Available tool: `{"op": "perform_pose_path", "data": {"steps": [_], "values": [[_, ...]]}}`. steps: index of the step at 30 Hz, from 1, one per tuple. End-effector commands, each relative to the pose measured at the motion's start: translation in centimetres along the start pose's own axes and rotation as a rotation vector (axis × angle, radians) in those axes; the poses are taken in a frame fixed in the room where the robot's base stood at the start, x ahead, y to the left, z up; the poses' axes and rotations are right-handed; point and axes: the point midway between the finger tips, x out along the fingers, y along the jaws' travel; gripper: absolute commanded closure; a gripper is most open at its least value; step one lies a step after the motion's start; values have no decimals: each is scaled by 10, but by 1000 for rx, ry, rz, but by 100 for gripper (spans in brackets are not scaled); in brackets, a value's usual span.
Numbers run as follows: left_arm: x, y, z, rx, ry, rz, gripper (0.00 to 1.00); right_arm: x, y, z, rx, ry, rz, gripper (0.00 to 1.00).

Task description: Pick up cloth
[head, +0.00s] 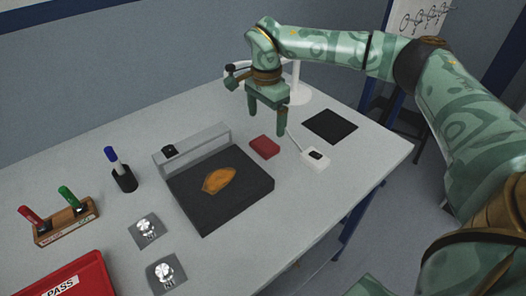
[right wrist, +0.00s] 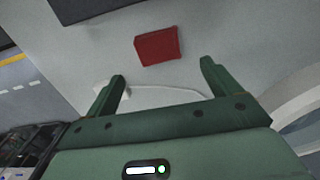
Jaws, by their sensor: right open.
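A flat red rectangular piece (head: 264,147), possibly a folded cloth, lies on the table. It also shows in the right wrist view (right wrist: 157,46), beyond the fingertips. A thin, uneven orange-brown piece (head: 219,181) lies on a dark plate (head: 233,205); it could also be a cloth, and I cannot tell which is meant. My right gripper (head: 266,135) is open and empty, fingers pointing down, above and just behind the red piece. The right wrist view shows nothing between its fingers (right wrist: 162,71). My left gripper is not in view.
A small white device (head: 316,160) sits right of the red piece, with a black mat (head: 330,126) behind it. A grey raised bar (head: 193,143) edges the dark plate. Silver parts on pads, a marker holder (head: 66,222) and a red tray (head: 70,279) stand left.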

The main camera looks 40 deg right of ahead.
Motion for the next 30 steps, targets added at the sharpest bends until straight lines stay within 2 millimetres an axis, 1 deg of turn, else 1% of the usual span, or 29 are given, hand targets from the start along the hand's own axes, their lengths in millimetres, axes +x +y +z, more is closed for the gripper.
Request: {"op": "perform_pose_path", "data": {"steps": [1,3,8,10,15,18,20,25,26,27,29,30], "values": [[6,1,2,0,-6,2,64,14,0,0,-2,-1,3,11],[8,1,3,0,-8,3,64,22,0,0,-1,-1,2,11],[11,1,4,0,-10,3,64,30,0,0,0,-1,-2,11],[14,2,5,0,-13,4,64,36,0,-1,0,-1,0,11],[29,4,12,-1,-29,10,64,67,4,-5,-1,-1,5,11],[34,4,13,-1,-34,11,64,80,3,-4,0,-1,3,11],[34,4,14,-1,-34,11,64,82,3,-4,0,0,1,11],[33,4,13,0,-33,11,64,78,3,-4,0,0,-2,11],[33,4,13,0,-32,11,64,78,3,-4,0,0,-2,16],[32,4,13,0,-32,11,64,78,3,-4,0,0,-2,28],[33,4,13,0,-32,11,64,78,3,-4,0,0,-2,44],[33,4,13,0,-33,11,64,78,3,-4,0,0,-2,55]]}}
